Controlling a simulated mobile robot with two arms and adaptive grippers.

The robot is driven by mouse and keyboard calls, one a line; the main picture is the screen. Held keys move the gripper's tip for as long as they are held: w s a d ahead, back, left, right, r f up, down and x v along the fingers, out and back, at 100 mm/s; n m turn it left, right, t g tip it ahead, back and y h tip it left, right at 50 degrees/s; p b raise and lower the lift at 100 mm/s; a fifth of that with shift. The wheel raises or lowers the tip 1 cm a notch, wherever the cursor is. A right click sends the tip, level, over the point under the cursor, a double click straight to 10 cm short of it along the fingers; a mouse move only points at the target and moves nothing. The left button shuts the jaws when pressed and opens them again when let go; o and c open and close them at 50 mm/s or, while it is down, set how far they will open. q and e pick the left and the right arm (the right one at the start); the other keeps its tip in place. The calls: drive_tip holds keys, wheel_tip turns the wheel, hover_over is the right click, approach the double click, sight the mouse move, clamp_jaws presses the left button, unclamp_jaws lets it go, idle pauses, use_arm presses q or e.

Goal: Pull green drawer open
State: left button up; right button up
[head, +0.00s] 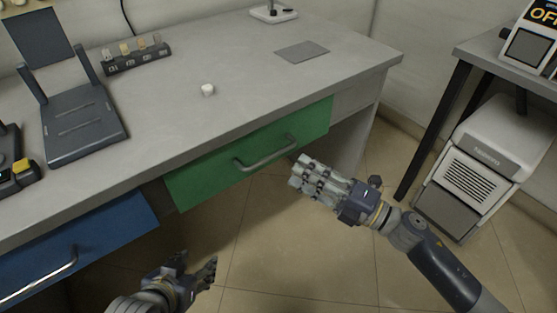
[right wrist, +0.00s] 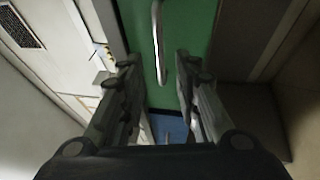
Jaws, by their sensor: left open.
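The green drawer (head: 215,178) is under the front edge of the grey table, and its front appears in line with that edge. Its curved metal handle (head: 262,155) is fixed to the front. My right gripper (head: 300,176) is just in front of the drawer, close to the handle's right end. In the right wrist view, my right gripper (right wrist: 156,62) is open, and the handle (right wrist: 158,42) shows between and beyond its fingertips against the green front (right wrist: 190,22). I cannot tell whether the fingers touch it. My left gripper (head: 198,263) is open and empty, low at the bottom left.
A blue drawer (head: 110,236) with its own handle is at the lower left. The table top (head: 190,120) holds a small white cylinder (head: 208,90), a dark stand (head: 80,125) and a grey pad (head: 302,51). A side table and white machine (head: 490,150) stand right. Floor is clear before the drawer.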

drive_tip(key=x, duration=0.7)
clamp_jaws()
